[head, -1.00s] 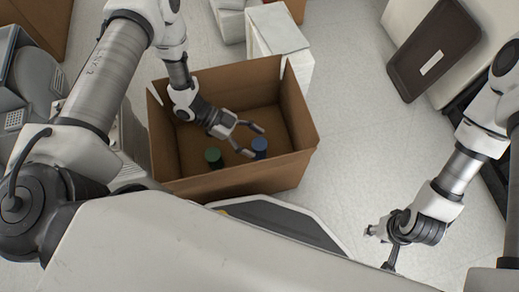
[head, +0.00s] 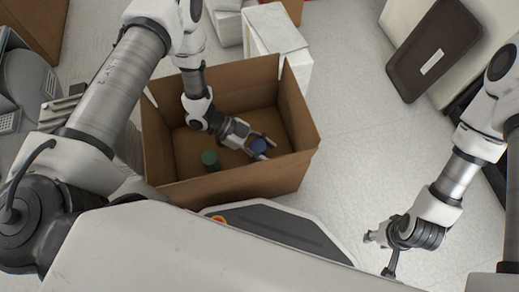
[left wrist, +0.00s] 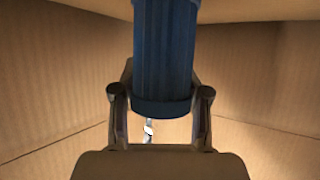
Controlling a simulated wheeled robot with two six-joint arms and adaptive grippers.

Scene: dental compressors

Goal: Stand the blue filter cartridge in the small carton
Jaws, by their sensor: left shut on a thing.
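The blue filter cartridge (head: 258,146) stands upright inside an open brown carton (head: 236,183), near the carton's right side. My left gripper (head: 265,147) reaches down into the carton and is shut on the cartridge. In the left wrist view the ribbed blue cartridge (left wrist: 165,60) is between the two fingers, with carton walls around it. I cannot tell whether its base touches the carton floor. No second, smaller open carton can be made out. My right gripper (head: 380,254) is open and empty, at the lower right over the floor.
A green cartridge (head: 210,160) stands in the same carton, left of the blue one. A white box (head: 275,38) stands behind the carton. A dark tray (head: 434,50) leans at the upper right. The floor right of the carton is clear.

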